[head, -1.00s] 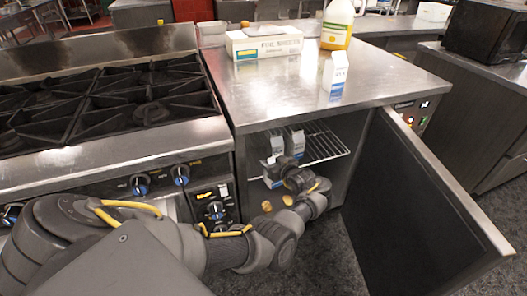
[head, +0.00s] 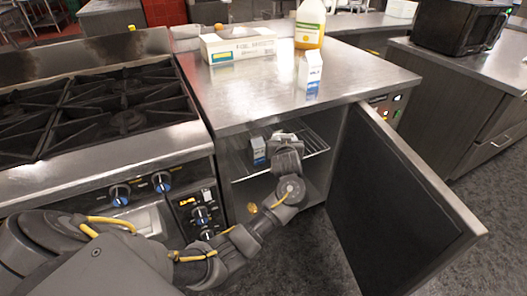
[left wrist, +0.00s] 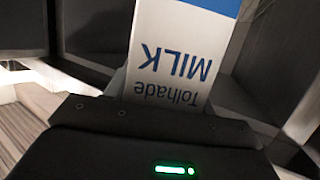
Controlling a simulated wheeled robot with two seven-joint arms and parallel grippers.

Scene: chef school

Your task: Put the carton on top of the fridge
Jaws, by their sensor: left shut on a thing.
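The fridge (head: 300,109) is a low steel cabinet with its door (head: 398,180) swung open to the right. One white and blue milk carton (head: 311,74) stands upright on its top. Another carton (head: 259,150) shows inside, left of my left gripper (head: 287,143), which reaches into the opening. In the left wrist view, my left gripper (left wrist: 165,112) is shut on a milk carton (left wrist: 178,58), whose lettering appears upside down. In the head view the hand mostly hides the held carton. My right gripper is not in view.
A cardboard box (head: 238,46) and a yellow jug (head: 309,25) stand at the back of the fridge top. The front of the top is clear. A wire shelf (head: 316,146) is inside. A gas stove (head: 95,110) stands left, and a microwave (head: 458,27) sits far right.

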